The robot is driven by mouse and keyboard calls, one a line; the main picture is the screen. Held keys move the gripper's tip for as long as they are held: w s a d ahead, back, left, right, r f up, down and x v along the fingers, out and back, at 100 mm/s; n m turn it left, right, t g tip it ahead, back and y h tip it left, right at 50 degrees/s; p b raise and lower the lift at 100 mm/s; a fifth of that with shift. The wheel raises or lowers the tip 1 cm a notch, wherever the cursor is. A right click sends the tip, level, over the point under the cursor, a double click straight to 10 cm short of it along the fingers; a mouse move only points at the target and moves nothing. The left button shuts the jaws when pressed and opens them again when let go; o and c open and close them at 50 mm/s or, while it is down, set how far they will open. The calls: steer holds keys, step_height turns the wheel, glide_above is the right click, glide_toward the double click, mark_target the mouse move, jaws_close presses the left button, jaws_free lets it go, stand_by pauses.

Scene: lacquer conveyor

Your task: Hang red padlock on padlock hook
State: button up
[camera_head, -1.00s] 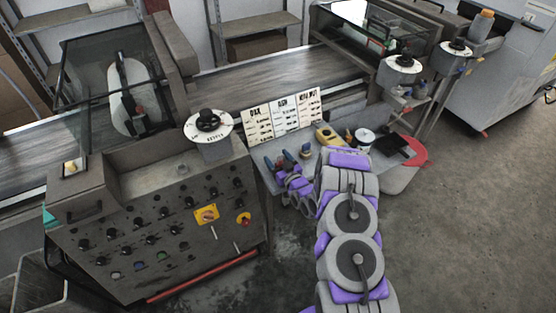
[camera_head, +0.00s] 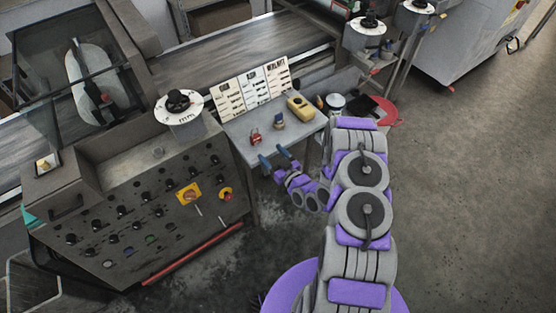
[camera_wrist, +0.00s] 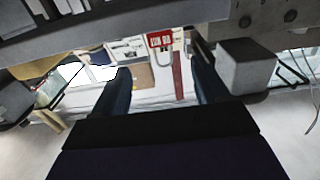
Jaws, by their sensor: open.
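The red padlock (camera_head: 255,139) stands on the small grey table near its front left edge. In the wrist view the red padlock (camera_wrist: 160,39) shows its red body and grey shackle, beyond the fingertips and roughly between them. My gripper (camera_head: 273,157) is open and empty, with blue fingers at the table's front edge, just short of the padlock. The fingers also show in the wrist view (camera_wrist: 160,85), spread apart. I cannot clearly make out the padlock hook. A yellow plate with a switch (camera_head: 189,194) is on the control panel to the left.
A blue padlock (camera_head: 279,121) stands just right of the red one. Open floor lies right.

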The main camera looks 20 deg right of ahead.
steer(key=d+r+n+g+h, duration=0.2)
steer(key=d+r+g+h, duration=0.2)
steer(key=d+r+g, duration=0.25)
steer(key=s+d+r+m+g+h, duration=0.25)
steer(key=s+r+g, duration=0.25)
steer(key=s+r, duration=0.5)
steer(key=s+a+r+m+g, duration=0.1)
steer(key=s+a+r, duration=0.3)
steer(key=s, duration=0.6)
steer(key=s+a+r+m+g, duration=0.1)
steer(key=s+a+r+g, duration=0.3)
steer(key=s, duration=0.7)
steer(key=s+a+r+m+g, duration=0.1)
steer(key=s+a+r+g, duration=0.1)
steer(key=s+a+r, duration=0.2)
steer(key=s+r+y, duration=0.1)
steer(key=s+r, duration=0.2)
steer(key=s, duration=0.3)
steer(key=shift+s+a+r, duration=0.2)
steer(key=shift+s+a, duration=0.15)
steer(key=shift+s, duration=0.05)
steer(key=shift+g, duration=0.25)
